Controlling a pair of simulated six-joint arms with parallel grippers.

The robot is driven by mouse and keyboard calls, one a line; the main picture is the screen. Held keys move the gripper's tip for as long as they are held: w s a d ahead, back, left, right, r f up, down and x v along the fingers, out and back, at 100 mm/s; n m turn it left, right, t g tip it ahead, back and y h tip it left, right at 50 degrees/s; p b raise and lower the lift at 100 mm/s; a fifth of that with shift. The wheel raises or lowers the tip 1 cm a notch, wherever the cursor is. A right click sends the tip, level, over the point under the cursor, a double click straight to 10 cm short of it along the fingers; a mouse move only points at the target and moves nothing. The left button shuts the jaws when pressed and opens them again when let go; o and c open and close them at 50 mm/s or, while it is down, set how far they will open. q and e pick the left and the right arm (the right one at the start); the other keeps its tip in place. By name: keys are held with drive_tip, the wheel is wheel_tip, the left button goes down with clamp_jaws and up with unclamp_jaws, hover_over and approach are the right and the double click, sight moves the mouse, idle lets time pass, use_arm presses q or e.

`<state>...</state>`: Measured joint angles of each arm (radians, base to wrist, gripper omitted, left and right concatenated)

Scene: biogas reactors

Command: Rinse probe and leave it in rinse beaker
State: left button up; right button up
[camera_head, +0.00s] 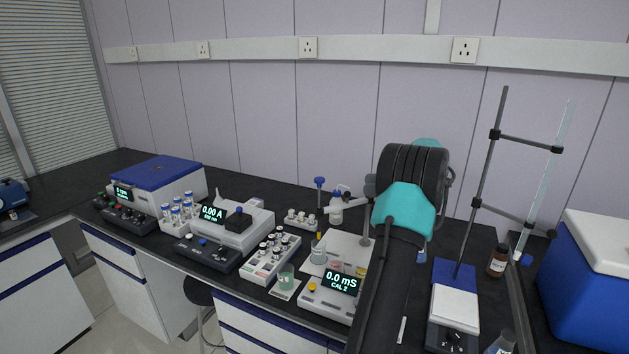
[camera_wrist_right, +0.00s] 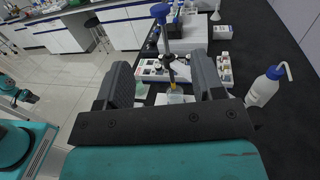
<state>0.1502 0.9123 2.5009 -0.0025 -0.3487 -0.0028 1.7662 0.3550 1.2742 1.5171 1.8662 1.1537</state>
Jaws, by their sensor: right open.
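The probe (camera_head: 319,192) has a blue top and stands upright, its lower end at a small clear beaker (camera_head: 318,254) on the bench. In the right wrist view the probe (camera_wrist_right: 167,40) rises above that beaker (camera_wrist_right: 175,97), with yellow near its lower end. My right gripper (camera_wrist_right: 163,80) is open and empty; the probe shows between its fingers, but I cannot tell how far beyond them it is. My right arm hides much of this gripper in the head view. A dark end of my left arm (camera_wrist_right: 27,97) shows small at the left of the wrist view; its jaws are unclear.
A blue-capped wash bottle (camera_head: 336,213) stands behind the beaker. A green beaker (camera_head: 286,277) is at the front left, beside the meter (camera_head: 330,299) reading 0.0 mS, CAL 2. A vial rack (camera_head: 262,266) is to the left. A clamp stand (camera_head: 478,190) and blue cooler (camera_head: 583,290) are right.

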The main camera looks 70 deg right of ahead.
sight(315, 179)
drive_tip(key=w, duration=0.5)
drive_tip(key=w+a, duration=0.1)
drive_tip(key=w, duration=0.5)
drive_tip(key=w+a, duration=0.1)
drive_tip(key=w, duration=0.5)
drive_tip(key=shift+w, duration=0.15)
drive_tip(key=shift+c, duration=0.3)
drive_tip(key=shift+f, duration=0.1)
clamp_jaws()
